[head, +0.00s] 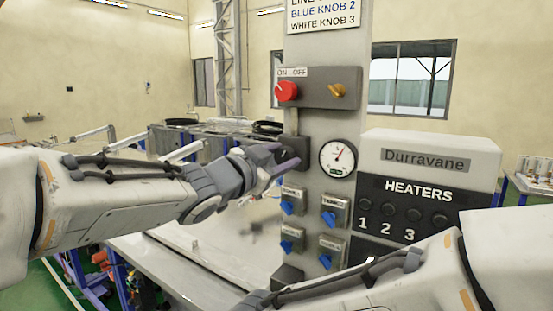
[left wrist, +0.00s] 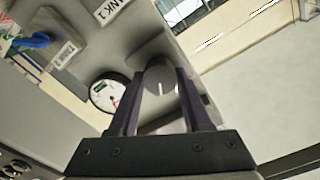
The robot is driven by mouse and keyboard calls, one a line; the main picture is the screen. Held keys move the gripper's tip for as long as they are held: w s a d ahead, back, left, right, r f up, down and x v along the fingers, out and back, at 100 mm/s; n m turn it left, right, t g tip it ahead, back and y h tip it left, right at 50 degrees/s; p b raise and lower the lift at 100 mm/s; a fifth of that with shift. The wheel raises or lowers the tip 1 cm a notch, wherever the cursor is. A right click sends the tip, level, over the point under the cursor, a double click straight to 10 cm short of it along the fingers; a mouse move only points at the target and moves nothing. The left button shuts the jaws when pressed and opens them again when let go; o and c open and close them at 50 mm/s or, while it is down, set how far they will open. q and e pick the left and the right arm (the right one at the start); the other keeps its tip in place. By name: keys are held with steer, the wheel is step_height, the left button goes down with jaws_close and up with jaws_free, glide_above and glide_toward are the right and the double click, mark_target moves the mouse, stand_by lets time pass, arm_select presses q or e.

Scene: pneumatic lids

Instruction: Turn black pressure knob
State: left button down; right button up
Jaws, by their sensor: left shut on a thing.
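The black pressure knob (left wrist: 160,82) shows in the left wrist view as a dark grey round knob with a white mark, between my two fingers. My left gripper (left wrist: 155,95) is shut on it, one finger on each side. In the head view my left gripper (head: 287,157) reaches in from the left to the grey panel column (head: 317,120), and its hand hides the knob there. The round white pressure gauge (head: 338,158) with a red needle is just right of the gripper; it also shows in the left wrist view (left wrist: 107,95). My right gripper is not in view.
Above are a red knob (head: 286,91) and a yellow knob (head: 338,90) on a grey box. Several blue knobs (head: 328,218) sit below the gauge. A heater box (head: 430,160) stands right. My right forearm crosses the lower right of the head view.

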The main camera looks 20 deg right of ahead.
arm_select(q)
steer(key=shift+c, duration=1.7)
jaws_free()
steer(key=shift+a, duration=0.1)
steer(key=b+v, duration=0.1)
steer(key=v, duration=0.9)
steer(key=shift+s+b, duration=0.2)
steer(key=shift+b, duration=0.2)
steer(key=shift+a, duration=0.1)
